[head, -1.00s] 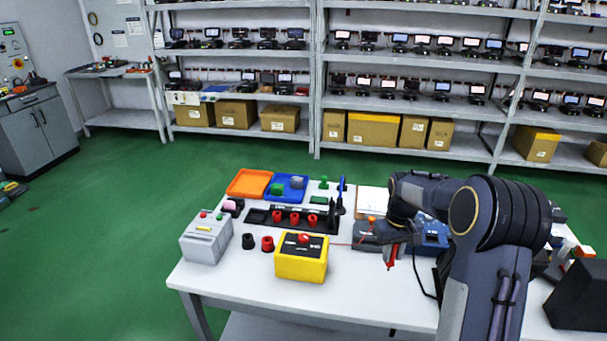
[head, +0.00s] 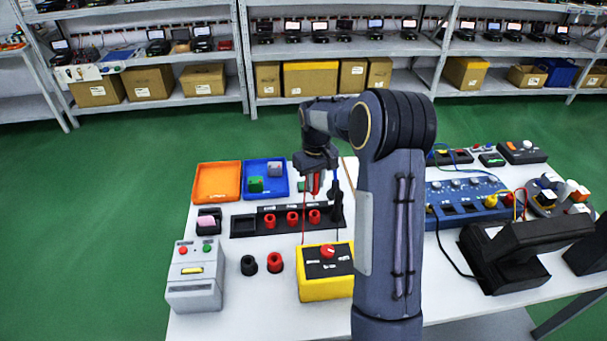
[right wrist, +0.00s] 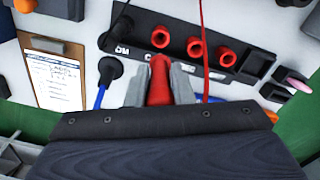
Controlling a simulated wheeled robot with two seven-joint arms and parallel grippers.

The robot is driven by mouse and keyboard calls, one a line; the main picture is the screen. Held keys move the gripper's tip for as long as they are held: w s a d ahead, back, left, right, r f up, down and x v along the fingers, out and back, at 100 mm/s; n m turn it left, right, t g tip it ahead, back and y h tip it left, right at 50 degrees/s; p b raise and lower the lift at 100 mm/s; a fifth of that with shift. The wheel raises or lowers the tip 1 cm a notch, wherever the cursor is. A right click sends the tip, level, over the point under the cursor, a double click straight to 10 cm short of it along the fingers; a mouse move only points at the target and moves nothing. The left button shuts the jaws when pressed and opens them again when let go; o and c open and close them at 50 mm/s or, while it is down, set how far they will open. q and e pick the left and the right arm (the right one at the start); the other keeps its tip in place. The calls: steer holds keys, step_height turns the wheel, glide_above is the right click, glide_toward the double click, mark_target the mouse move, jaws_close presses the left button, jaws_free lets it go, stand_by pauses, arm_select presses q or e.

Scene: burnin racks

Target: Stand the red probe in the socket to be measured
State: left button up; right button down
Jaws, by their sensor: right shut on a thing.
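My right gripper (head: 315,172) is shut on the red probe (head: 316,184), above the back right part of the black socket strip (head: 243,229). In the right wrist view the red probe (right wrist: 160,82) sits between both grey fingers, its tip close to the leftmost red socket (right wrist: 160,37) in the picture; whether they touch is unclear. Two more red sockets (right wrist: 196,47) (right wrist: 226,57) stand beside it. The probe's thin red lead runs down toward the yellow meter (head: 313,288). My left gripper is out of view.
Orange (head: 217,199) and blue (head: 250,192) trays lie behind the strip. A grey box (head: 194,285), a black holder (head: 248,265) and a red holder (head: 275,262) stand in front. A blue instrument (head: 465,198) is to the right. A clipboard (right wrist: 52,75) lies nearby.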

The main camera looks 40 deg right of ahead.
mark_target(316, 192)
steer(key=shift+s+f+b, duration=0.2)
steer(key=shift+f+b, duration=0.2)
steer(key=shift+f, duration=0.15)
steer(key=shift+w+f+b, duration=0.1)
steer(key=shift+f+b, duration=0.5)
steer(key=shift+f, duration=0.2)
steer(key=shift+f+b, duration=0.95)
steer(key=shift+f, duration=0.3)
steer(key=shift+s, duration=0.2)
steer(key=shift+f+b, duration=1)
steer(key=shift+f, duration=0.7)
steer(key=c, duration=1.2)
jaws_free()
step_height(316, 192, up, 8)
steer(key=shift+f, duration=0.1)
